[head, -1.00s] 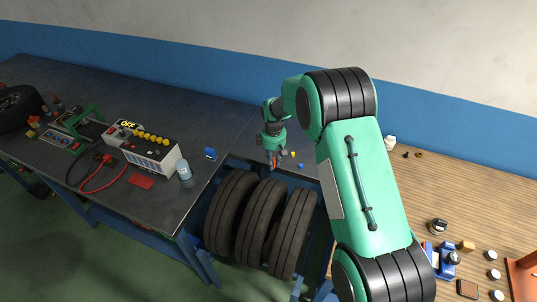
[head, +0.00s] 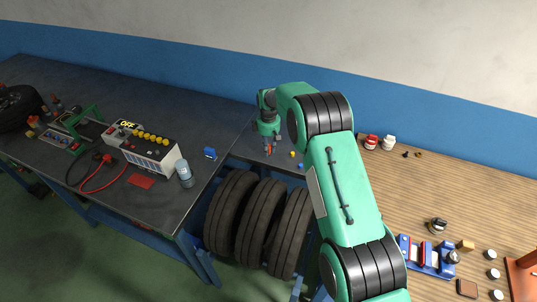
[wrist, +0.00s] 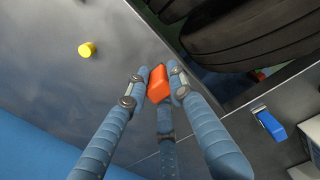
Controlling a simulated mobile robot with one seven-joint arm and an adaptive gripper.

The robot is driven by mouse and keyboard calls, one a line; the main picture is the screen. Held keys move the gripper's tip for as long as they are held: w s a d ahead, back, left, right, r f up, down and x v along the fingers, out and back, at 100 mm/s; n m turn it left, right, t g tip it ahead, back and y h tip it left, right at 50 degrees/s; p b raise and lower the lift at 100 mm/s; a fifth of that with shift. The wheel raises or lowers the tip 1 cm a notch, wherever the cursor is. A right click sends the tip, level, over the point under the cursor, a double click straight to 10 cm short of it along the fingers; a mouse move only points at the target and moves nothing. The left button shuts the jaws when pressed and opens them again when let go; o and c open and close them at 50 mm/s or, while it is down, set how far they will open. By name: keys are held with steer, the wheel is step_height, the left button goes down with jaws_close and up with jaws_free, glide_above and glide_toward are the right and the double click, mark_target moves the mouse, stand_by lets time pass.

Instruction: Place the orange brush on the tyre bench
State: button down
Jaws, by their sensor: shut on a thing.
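My gripper (head: 268,148) is shut on the orange brush (wrist: 157,83), which sits between its blue-grey fingers in the wrist view. In the head view only a small orange-red tip of the brush (head: 269,150) shows below the fingers. The tyre bench (head: 283,158) is the narrow dark surface behind the row of tyres, between the long dark bench and the wooden one. My gripper is over its left part, close to the long bench. I cannot tell whether the brush touches the surface.
Several black tyres (head: 262,215) stand in a blue frame in front. A yellow piece (wrist: 87,49) and a blue piece (head: 301,165) lie on the tyre bench. A blue item (head: 210,153) and a bottle (head: 185,174) stand on the long bench (head: 215,115). The wooden bench (head: 400,190) is at right.

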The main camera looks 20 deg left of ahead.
steer(key=shift+f, duration=1.75)
steer(key=shift+f, duration=0.15)
steer(key=c, duration=1.5)
jaws_free()
step_height(320, 180, up, 12)
steer(key=shift+r, duration=0.15)
